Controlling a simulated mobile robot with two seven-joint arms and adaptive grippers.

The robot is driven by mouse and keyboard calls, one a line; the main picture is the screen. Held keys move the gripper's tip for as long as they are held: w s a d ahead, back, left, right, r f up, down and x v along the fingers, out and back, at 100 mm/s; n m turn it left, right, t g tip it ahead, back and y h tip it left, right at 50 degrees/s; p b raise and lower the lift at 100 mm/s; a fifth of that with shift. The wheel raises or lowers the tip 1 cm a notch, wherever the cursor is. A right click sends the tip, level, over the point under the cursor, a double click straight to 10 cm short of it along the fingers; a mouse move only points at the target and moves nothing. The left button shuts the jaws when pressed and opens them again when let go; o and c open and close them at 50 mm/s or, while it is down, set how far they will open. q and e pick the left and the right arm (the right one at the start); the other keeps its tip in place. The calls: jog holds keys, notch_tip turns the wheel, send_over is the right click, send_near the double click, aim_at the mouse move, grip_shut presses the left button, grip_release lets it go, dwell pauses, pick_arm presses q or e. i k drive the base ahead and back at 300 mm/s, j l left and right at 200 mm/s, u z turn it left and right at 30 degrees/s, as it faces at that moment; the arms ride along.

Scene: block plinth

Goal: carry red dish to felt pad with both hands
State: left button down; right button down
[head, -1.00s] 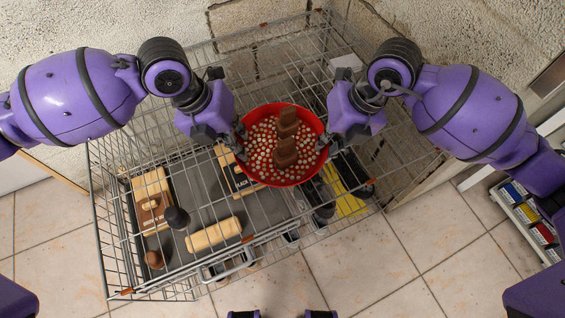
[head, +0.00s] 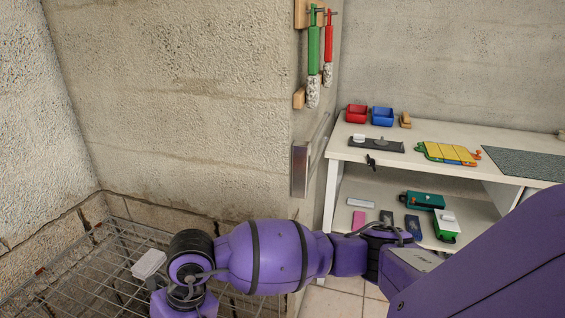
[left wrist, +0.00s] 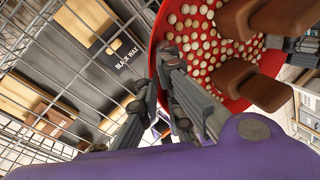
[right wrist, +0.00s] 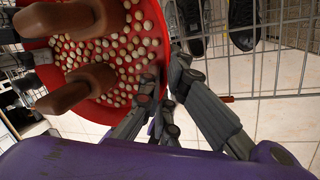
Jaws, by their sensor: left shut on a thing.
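The red dish shows in the left wrist view (left wrist: 164,32) and the right wrist view (right wrist: 92,112); it is out of the head view. It holds many pale round beads and brown blocky pieces that stand up from them. My left gripper (left wrist: 154,72) is shut on the dish's rim, one finger inside and one outside. My right gripper (right wrist: 164,72) has its fingers on both sides of the opposite rim, apparently shut on it. A flat dark grey-green mat, apparently the felt pad (head: 522,163), lies on the white table at the right of the head view.
The wire basket (head: 100,262) is below, with a black wax box (left wrist: 118,58) in it. The white table (head: 465,180) bears red (head: 356,113) and blue bins (head: 382,116) and a yellow slatted item (head: 447,152). A wall corner (head: 305,130) stands between basket and table.

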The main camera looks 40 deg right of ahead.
aim_at(540, 161)
jog(key=z, duration=1.95)
jog(key=l+z, duration=0.1)
jog(key=z, duration=0.3)
jog(key=i+l+z, duration=0.1)
jog(key=z, duration=0.25)
jog(key=i+l, duration=0.45)
jog(key=i, duration=0.15)
jog(key=i+l, duration=0.95)
jog(key=i, duration=0.3)
